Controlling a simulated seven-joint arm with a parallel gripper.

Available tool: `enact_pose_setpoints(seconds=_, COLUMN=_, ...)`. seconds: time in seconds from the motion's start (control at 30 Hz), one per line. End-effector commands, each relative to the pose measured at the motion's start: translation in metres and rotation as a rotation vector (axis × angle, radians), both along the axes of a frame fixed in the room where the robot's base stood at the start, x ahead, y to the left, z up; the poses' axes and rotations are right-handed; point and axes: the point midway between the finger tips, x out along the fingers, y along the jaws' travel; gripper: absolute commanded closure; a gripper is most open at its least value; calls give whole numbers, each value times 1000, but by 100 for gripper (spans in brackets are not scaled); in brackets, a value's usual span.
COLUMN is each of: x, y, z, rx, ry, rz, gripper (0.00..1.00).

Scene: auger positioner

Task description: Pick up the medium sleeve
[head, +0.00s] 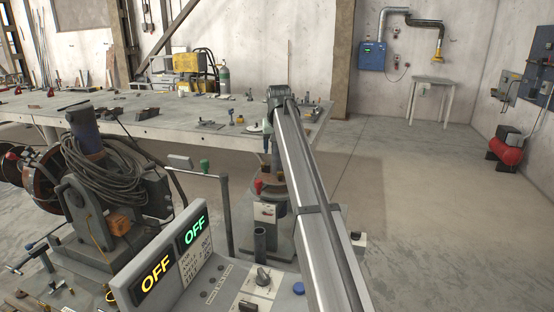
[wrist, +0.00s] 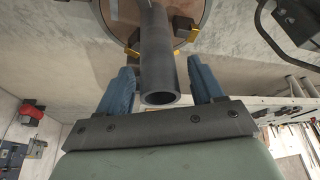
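A dark grey hollow tube (wrist: 158,62), which may be the medium sleeve, stands out from a round plate (wrist: 193,38) in the wrist view. Its open end faces my camera. My gripper (wrist: 161,75) is open, with one blue finger on each side of the tube. A narrow gap shows between the tube and each finger, so it is not gripped. In the head view my arm covers most of this spot, and the gripper is hard to make out. Another short dark cylinder (head: 260,243) stands beside the control panel; I cannot tell its size against the tube.
A control panel (head: 180,258) with two OFF displays stands in front. A long workbench (head: 160,125) with small parts runs behind. Coiled cable machinery (head: 105,175) is at left. Open floor (head: 430,210) lies to the right.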

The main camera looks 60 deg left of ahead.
Motion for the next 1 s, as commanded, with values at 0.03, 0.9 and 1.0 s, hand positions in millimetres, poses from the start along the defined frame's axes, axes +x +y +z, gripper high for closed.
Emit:
enact_pose_setpoints(seconds=0.03, x=0, y=0, z=0, rx=0, ry=0, rz=0, gripper=39)
enact_pose_setpoints(seconds=0.9, x=0, y=0, z=1, rx=1, ry=0, rz=0, gripper=100)
enact_pose_setpoints(seconds=1.0, x=0, y=0, z=3, rx=1, ry=0, rz=0, gripper=100)
